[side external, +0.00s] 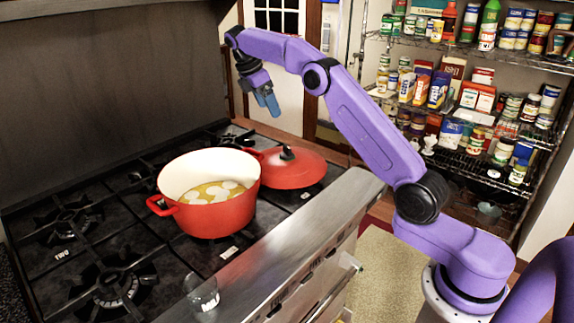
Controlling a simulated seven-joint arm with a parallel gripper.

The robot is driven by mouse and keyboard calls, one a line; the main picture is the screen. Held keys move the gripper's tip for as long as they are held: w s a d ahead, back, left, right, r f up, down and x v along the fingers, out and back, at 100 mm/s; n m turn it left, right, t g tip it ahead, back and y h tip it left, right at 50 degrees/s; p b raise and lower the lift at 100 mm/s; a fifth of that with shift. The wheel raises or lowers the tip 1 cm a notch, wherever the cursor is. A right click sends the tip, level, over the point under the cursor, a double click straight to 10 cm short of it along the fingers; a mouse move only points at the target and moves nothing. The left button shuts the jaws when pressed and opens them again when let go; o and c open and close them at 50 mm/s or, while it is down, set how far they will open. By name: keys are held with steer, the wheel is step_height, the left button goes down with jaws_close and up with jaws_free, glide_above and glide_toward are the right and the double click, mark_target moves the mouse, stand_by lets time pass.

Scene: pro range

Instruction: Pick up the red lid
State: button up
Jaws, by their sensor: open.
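The red lid (302,172) with a dark round knob (287,153) lies on the stove, right of and behind the red pot (228,213). The pot is open, white inside, and holds yellowish liquid with several pale pieces. Part of the lid's left edge is hidden behind the pot. My gripper (268,103) with blue fingers hangs above and a little left of the lid. It is open, holds nothing, and is clear of the lid and pot.
The black stove top (60,262) has several burner grates. A clear glass (203,293) stands near the front metal ledge (290,245). Wire shelves (470,100) full of cans and boxes stand behind at right.

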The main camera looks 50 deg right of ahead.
steer(key=d+f, duration=0.1)
glide_above(286, 146)
steer(key=a, duration=0.2)
step_height(286, 146, down, 10)
steer(key=shift+s+r, duration=0.1)
steer(key=shift+w+x, duration=0.15)
steer(key=shift+x, duration=1.3)
steer(key=shift+w+x, duration=0.15)
steer(key=shift+x, duration=1.3)
